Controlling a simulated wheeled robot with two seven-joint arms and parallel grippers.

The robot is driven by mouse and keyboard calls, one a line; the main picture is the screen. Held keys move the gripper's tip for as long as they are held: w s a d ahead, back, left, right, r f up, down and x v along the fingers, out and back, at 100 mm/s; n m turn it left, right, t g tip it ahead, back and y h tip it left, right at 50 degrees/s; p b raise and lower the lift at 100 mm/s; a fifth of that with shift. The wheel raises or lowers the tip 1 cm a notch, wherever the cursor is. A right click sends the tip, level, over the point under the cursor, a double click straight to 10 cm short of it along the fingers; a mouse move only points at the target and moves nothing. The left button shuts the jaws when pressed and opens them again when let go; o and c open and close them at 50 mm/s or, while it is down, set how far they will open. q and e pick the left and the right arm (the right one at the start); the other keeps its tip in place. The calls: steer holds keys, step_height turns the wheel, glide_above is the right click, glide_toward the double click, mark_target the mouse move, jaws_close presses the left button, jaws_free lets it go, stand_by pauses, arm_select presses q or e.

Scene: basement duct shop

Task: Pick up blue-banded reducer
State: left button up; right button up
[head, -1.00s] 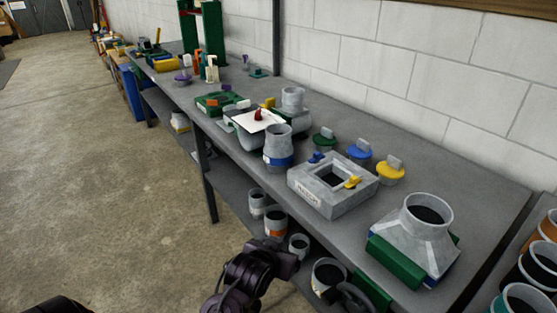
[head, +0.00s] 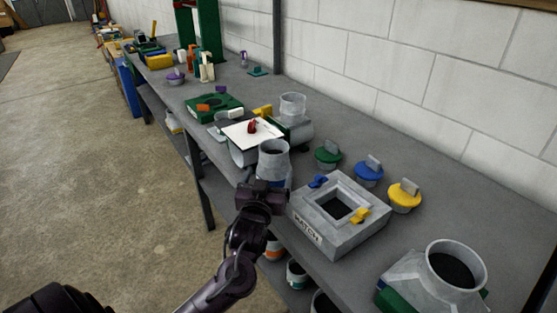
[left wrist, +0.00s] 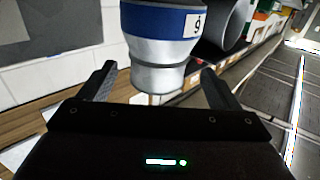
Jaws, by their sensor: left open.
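The blue-banded reducer (head: 273,160) is a grey metal piece, wide-mouthed at the top, standing on the bench near its front edge. My left gripper (head: 262,192) is just in front of it and covers its lower part and most of the blue band. In the left wrist view the reducer (left wrist: 160,45) shows its blue band and a white label. The open left fingers (left wrist: 157,76) are on either side of its near end, with visible gaps; nothing is held. My right gripper is out of view.
A square hatch block (head: 340,215) stands close to the right of the reducer. A white sheet (head: 252,133) with a red item on it lies just behind. Blue (head: 369,171), green (head: 328,154) and yellow (head: 404,195) plugs stand along the wall side.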

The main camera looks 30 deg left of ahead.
mark_target(271, 165)
arm_select(q)
steer(key=shift+x, duration=0.95)
steer(key=shift+w+a+r+p, duration=0.2)
steer(key=shift+w+r+p, duration=0.15)
steer(key=shift+w, duration=0.2)
steer(key=shift+w+a+r+p, duration=0.25)
steer(key=shift+w+r+p, duration=0.1)
steer(key=shift+w, duration=0.15)
steer(key=x, duration=0.2)
steer(key=shift+w+a+f, duration=0.1)
steer(key=shift+w+f, duration=0.15)
steer(key=shift+w, duration=0.1)
steer(key=shift+w+a+f+p, duration=0.15)
steer(key=shift+w+p, duration=0.15)
steer(key=shift+w, duration=0.15)
steer(key=shift+s, duration=0.1)
steer(key=c, duration=1.2)
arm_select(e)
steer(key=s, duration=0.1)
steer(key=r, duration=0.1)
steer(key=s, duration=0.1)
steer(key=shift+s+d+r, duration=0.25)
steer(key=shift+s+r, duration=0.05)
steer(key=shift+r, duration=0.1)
